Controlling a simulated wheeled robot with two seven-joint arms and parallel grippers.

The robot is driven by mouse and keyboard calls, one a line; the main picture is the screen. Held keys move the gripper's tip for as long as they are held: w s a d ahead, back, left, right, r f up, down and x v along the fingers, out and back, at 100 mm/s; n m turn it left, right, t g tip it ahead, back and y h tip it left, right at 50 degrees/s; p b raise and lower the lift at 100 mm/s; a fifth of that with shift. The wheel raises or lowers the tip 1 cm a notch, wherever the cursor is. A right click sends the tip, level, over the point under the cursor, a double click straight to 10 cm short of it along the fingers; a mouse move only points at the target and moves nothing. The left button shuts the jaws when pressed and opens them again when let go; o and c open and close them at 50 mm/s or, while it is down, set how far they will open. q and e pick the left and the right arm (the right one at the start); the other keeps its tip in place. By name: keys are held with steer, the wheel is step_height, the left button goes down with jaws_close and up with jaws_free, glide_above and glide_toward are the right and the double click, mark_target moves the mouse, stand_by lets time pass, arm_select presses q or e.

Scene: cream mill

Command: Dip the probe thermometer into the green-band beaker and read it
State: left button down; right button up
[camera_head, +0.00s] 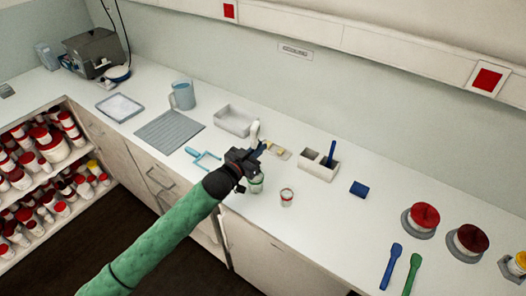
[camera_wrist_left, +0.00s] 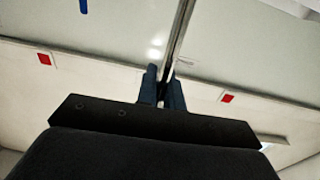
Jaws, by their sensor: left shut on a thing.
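My left gripper (camera_head: 254,155) is over the counter, just above and behind the green-band beaker (camera_head: 257,186), a small clear glass partly hidden by the gripper. In the left wrist view the dark fingers (camera_wrist_left: 163,88) are shut on a thin shiny metal rod, the probe thermometer (camera_wrist_left: 180,32), which runs up out of the picture. In the head view the probe is hard to make out, and I cannot tell whether its tip is inside the beaker. A red-band beaker (camera_head: 287,198) stands to the right. My right gripper is in neither view.
Behind the gripper are a white tray (camera_head: 233,121), a small white upright object (camera_head: 254,131) and a white holder (camera_head: 319,166) with a blue item. A blue block (camera_head: 359,188), red-topped jars (camera_head: 424,217) and two spatulas (camera_head: 391,265) lie right. A teal-handled frame (camera_head: 205,159) lies left.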

arm_select(q)
steer(key=shift+m+g+h, duration=1.1)
steer(key=shift+g+h, duration=0.1)
steer(key=shift+h, duration=0.1)
steer(key=shift+w+a+m+g+h, duration=0.1)
steer(key=shift+m+g+h, duration=0.3)
steer(key=shift+g, duration=0.1)
steer(key=shift+m+g+h, duration=0.3)
steer(key=shift+m+g, duration=0.1)
steer(key=shift+g, duration=0.1)
steer(key=shift+m+g+b, duration=0.3)
steer(key=shift+m+g+h, duration=0.4)
steer(key=shift+g+h, duration=0.1)
steer(key=shift+g, duration=0.4)
